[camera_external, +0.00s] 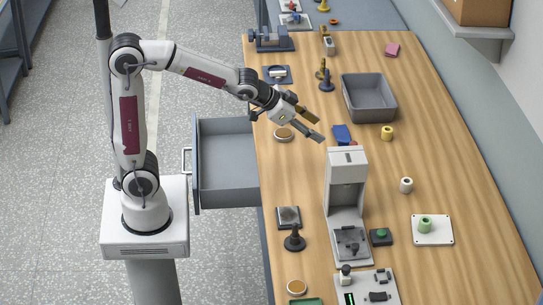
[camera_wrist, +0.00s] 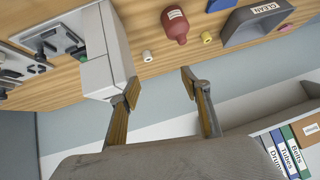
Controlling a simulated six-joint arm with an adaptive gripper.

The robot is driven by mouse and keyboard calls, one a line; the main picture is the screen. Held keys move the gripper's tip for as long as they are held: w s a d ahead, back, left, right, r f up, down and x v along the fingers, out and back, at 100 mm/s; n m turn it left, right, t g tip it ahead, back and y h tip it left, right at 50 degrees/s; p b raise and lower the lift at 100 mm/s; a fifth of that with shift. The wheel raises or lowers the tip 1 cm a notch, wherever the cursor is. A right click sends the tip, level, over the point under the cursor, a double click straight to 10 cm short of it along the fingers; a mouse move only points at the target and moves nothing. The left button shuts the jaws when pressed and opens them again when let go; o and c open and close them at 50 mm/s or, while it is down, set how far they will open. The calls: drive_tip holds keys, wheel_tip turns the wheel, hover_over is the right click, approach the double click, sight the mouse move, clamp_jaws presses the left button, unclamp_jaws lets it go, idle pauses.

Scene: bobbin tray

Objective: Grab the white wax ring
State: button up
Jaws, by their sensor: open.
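The white wax ring (camera_external: 406,185) stands on the wooden table, right of the grey-white press-like machine. In the wrist view a small white ring (camera_wrist: 147,56) lies beyond and between my fingertips, near the machine's edge. My gripper (camera_external: 317,129) is open and empty, raised above the table to the upper left of the ring and well apart from it. Its two spread fingers also show in the wrist view (camera_wrist: 160,83). A yellow ring (camera_external: 387,133) stands farther back, and a green ring (camera_external: 425,225) sits on a white plate (camera_external: 444,236).
The tall machine (camera_external: 346,175) stands between my gripper and the white ring. A grey bin (camera_external: 393,101) is behind, and a blue object (camera_external: 342,133) lies near the gripper. The wrist view shows a red bottle (camera_wrist: 174,27). An open drawer (camera_external: 226,202) juts out left. Table around the ring is clear.

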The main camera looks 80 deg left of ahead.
drive_tip(key=w+a+f+m+t+h, duration=0.1)
drive_tip(key=w+f, duration=0.3)
drive_tip(key=w, duration=0.4)
drive_tip(key=w+f+t, duration=0.1)
drive_tip(key=w+f, duration=0.3)
drive_tip(key=w, duration=0.5)
drive_tip(key=m+t+h, duration=0.1)
drive_tip(key=h, duration=0.2)
approach(406, 186)
drive_tip(key=shift+w+a+f, duration=0.45)
drive_tip(key=shift+w+a, duration=0.35)
drive_tip(key=shift+w, duration=0.15)
drive_tip(key=shift+w+d+f, duration=0.2)
drive_tip(key=shift+f, duration=0.4)
drive_tip(key=shift+w, duration=0.1)
drive_tip(key=shift+x, duration=1.2)
drive_tip(key=shift+w+f, duration=0.1)
drive_tip(key=shift+w, duration=0.05)
drive_tip(key=shift+r+x, duration=0.15)
drive_tip(key=shift+x, duration=1.05)
drive_tip(key=shift+r+x, duration=0.1)
drive_tip(key=shift+x, duration=1.1)
drive_tip(key=shift+w+a, duration=0.1)
drive_tip(key=shift+w, duration=0.1)
